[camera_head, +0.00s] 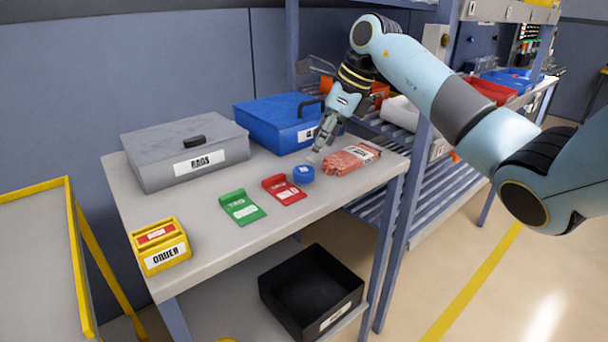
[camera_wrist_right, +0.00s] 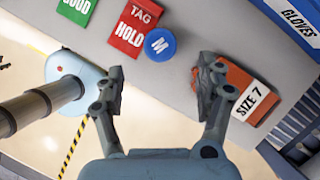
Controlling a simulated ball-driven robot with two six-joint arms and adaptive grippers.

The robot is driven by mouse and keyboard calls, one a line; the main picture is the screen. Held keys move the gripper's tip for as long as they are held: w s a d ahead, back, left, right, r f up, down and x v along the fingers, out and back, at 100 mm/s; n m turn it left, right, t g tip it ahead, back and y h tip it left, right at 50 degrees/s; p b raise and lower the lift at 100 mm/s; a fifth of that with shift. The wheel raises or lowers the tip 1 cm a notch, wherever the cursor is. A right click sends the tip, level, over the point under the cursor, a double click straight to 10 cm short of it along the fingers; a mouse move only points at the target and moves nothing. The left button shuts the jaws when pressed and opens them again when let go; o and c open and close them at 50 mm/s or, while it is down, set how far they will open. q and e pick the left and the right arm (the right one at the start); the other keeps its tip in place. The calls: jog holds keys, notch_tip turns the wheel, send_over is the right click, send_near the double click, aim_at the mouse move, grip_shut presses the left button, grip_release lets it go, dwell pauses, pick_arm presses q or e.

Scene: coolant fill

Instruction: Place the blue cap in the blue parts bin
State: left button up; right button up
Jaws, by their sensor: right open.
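The blue cap (camera_head: 303,174) lies on the grey table top, beside the red HOLD tag. In the right wrist view, the blue cap (camera_wrist_right: 161,44) shows a white M on top. My right gripper (camera_head: 321,142) points down above the table, just behind the cap. Its fingers (camera_wrist_right: 160,72) are spread apart with nothing between them, and the cap lies beyond the gap, apart from them. A blue bin (camera_head: 508,79) stands at the far right, behind the rack post, beside a red bin; I cannot read a label on it. My left gripper is in neither view.
The red tag (camera_head: 284,189) and green tag (camera_head: 242,207) lie left of the cap. An orange SIZE 7 pack (camera_wrist_right: 248,97) lies right of it. The grey RAGS box (camera_head: 184,150) and blue GLOVES box (camera_head: 279,120) stand behind. A black bin (camera_head: 310,290) sits below.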

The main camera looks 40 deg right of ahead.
aim_at(304, 169)
jog(key=x, duration=0.8)
jog(key=shift+w+a+p, duration=0.1)
jog(key=shift+w+p, duration=0.05)
jog(key=shift+p, duration=0.25)
jog(key=c, duration=1.1)
jog(key=shift+c, duration=0.2)
